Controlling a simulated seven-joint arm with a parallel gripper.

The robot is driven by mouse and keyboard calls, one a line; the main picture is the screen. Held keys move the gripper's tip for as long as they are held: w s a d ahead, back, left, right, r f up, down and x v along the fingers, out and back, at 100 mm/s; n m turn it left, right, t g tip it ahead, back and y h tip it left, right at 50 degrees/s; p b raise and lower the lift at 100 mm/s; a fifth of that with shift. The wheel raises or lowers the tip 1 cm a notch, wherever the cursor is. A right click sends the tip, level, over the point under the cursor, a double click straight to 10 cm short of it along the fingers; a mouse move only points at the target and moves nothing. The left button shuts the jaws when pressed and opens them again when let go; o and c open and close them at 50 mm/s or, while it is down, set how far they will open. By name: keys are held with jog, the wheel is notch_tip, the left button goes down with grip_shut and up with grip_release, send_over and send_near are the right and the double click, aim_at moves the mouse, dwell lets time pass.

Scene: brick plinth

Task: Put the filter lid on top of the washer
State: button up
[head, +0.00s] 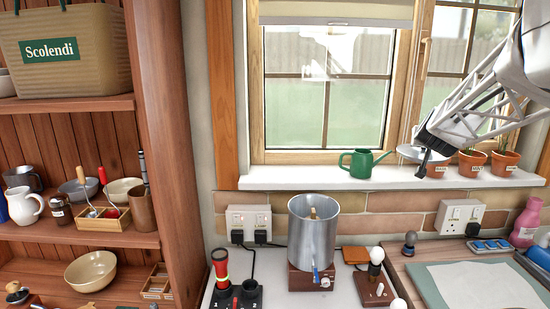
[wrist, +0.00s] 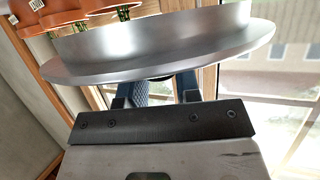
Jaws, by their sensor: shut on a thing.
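The filter lid, a round grey metal disc with a raised rim (wrist: 160,62), fills the upper part of the wrist view. In the head view the lid (head: 408,153) shows edge-on at my gripper (head: 424,162), at the upper right before the window sill. My gripper is shut on the lid; its fingertips are largely hidden behind the lid in the wrist view. The washer appears to be the tall, open-topped metal cylinder (head: 314,248) on a brown base, with a small blue-handled tap in front. Something tan shows inside it. My gripper is above and to the right of it, apart.
A green watering can (head: 361,163) and several terracotta pots (head: 504,162) stand on the sill. A red torch (head: 221,268) stands left of the cylinder. A bulb on a wooden block (head: 376,277) stands close on its right. The space above the cylinder is clear.

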aim_at(445, 156)
jog(key=shift+m+g+h, duration=0.3)
jog(key=shift+m+h, duration=0.3)
jog(key=shift+h, duration=0.1)
jog(key=shift+s+d+f, duration=0.4)
jog(key=shift+s+d, duration=0.2)
jog(key=shift+d, duration=0.2)
jog(key=shift+s+d+f, duration=0.45)
jog(key=shift+s+d, duration=0.1)
jog(key=shift+d, duration=0.25)
jog(key=shift+s+d+f, duration=0.4)
jog(key=shift+s+d, duration=0.2)
jog(key=shift+d, duration=0.2)
jog(key=s+d+f+m+h, duration=0.1)
jog(key=s+d+f, duration=0.1)
jog(key=d, duration=0.5)
jog(key=s+d+f+m+g+h, duration=0.1)
jog(key=s+d+f, duration=0.1)
jog(key=d+f, duration=0.3)
jog(key=shift+s+d+f, duration=0.2)
jog(key=shift+d+f, duration=0.05)
jog(key=shift+d, duration=0.75)
jog(key=shift+d+f, duration=0.1)
jog(key=shift+d, duration=0.05)
jog(key=shift+s+d+f, duration=0.1)
jog(key=shift+d, duration=0.1)
